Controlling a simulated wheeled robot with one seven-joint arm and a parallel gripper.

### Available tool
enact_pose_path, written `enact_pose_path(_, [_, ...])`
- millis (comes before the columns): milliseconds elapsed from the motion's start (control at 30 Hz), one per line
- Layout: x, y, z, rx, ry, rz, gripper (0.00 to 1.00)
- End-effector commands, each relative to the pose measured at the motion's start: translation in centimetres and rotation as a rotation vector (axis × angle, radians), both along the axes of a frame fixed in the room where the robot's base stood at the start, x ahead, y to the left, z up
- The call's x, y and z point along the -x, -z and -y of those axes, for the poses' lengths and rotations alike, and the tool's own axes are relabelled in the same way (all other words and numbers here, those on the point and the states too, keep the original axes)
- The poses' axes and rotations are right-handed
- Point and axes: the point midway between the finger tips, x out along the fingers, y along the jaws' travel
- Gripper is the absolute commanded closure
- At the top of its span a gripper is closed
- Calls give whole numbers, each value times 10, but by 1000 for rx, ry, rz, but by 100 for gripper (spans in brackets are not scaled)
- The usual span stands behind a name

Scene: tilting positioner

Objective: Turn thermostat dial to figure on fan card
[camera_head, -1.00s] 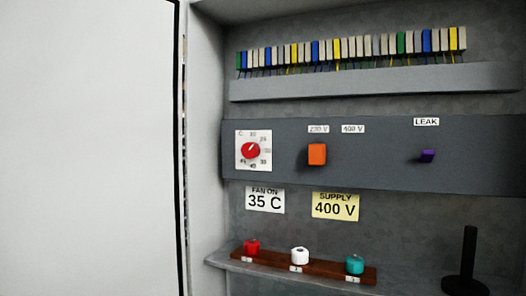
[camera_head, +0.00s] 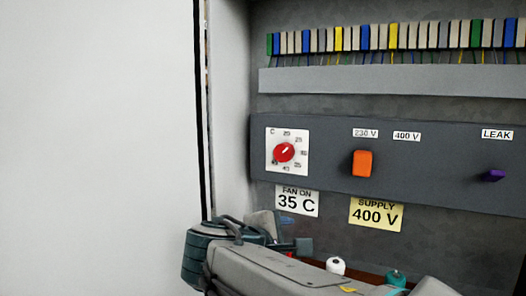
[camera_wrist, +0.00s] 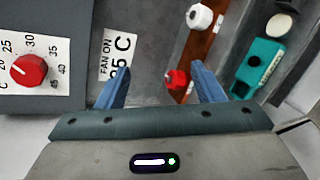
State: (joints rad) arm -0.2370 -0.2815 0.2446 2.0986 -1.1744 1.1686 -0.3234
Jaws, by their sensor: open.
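The thermostat dial (camera_head: 284,152) is a red round knob on a white square scale plate (camera_head: 273,164), left on the grey panel. Its white mark points up and right in the head view; the exact figure is hard to tell. The dial also shows at the left of the wrist view (camera_wrist: 29,70). The white fan card (camera_head: 297,200) below it reads "FAN ON 35 C" and is partly behind a finger in the wrist view. My gripper (camera_wrist: 155,72) is open, blue fingers apart, right of the dial in the wrist view and not touching it.
An orange switch (camera_head: 362,163), a purple LEAK knob (camera_head: 493,175) and a yellow SUPPLY 400 V card (camera_head: 376,214) are to the right. Below, a red piece (camera_wrist: 177,80) and a white piece (camera_wrist: 199,17) stand on a wooden strip. The white door (camera_head: 95,140) is at left.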

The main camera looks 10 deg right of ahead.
Motion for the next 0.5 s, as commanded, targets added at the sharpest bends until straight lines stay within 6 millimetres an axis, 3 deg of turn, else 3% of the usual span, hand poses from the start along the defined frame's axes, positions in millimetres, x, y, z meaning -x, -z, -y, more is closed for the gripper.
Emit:
enact_pose_path(33, [-9, -38, -14, 85, -50, 33, 39])
enact_pose_path(200, [-22, -110, -51, 301, -151, 131, 39])
enact_pose_path(333, [-25, -134, -64, 378, -180, 171, 39])
enact_pose_path(500, [-35, -141, -60, 399, -185, 181, 39])
